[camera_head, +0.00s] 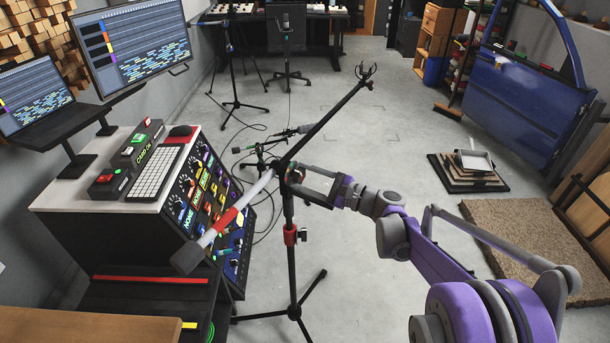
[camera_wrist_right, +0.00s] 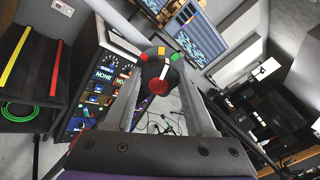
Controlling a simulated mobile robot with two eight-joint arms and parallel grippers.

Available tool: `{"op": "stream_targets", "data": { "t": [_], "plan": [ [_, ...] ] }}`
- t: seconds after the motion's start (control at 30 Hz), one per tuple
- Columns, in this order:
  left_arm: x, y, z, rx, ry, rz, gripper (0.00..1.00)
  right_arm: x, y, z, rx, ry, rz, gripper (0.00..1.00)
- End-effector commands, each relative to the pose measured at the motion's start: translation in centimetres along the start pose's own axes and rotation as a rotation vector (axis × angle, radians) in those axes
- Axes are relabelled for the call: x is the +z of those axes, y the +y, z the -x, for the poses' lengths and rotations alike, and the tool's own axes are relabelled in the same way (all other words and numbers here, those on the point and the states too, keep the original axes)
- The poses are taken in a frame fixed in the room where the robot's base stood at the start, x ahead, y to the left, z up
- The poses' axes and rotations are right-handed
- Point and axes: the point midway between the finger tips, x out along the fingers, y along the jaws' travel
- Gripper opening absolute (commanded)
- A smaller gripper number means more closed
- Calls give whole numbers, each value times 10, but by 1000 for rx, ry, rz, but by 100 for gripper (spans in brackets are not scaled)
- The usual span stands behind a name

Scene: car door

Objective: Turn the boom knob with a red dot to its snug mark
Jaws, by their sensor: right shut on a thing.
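The boom stand (camera_head: 289,215) stands upright on a tripod, its boom (camera_head: 325,121) tilted from upper right to lower left. At the joint is the dark boom knob (camera_wrist_right: 153,71) with a red dot (camera_wrist_right: 158,87). Coloured marks sit around it, among them a green mark (camera_wrist_right: 175,57). My right gripper (camera_head: 298,178) reaches in from the right and is shut on the knob, one finger on each side; its fingers also show in the right wrist view (camera_wrist_right: 160,82). I cannot tell which mark is the snug one. My left gripper is not in view.
A blue car door (camera_head: 525,95) leans at the right. A brown mat (camera_head: 520,235) lies on the floor.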

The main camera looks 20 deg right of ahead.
Motion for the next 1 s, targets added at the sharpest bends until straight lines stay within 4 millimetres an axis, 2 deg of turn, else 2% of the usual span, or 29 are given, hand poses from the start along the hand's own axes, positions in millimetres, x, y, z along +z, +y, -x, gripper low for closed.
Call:
{"op": "stream_targets", "data": {
  "t": [0.4,1.0],
  "plan": [
    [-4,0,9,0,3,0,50,0,0,0,0,1,235,0],
    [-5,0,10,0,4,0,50,0,0,0,0,1,284,0]
  ]
}}
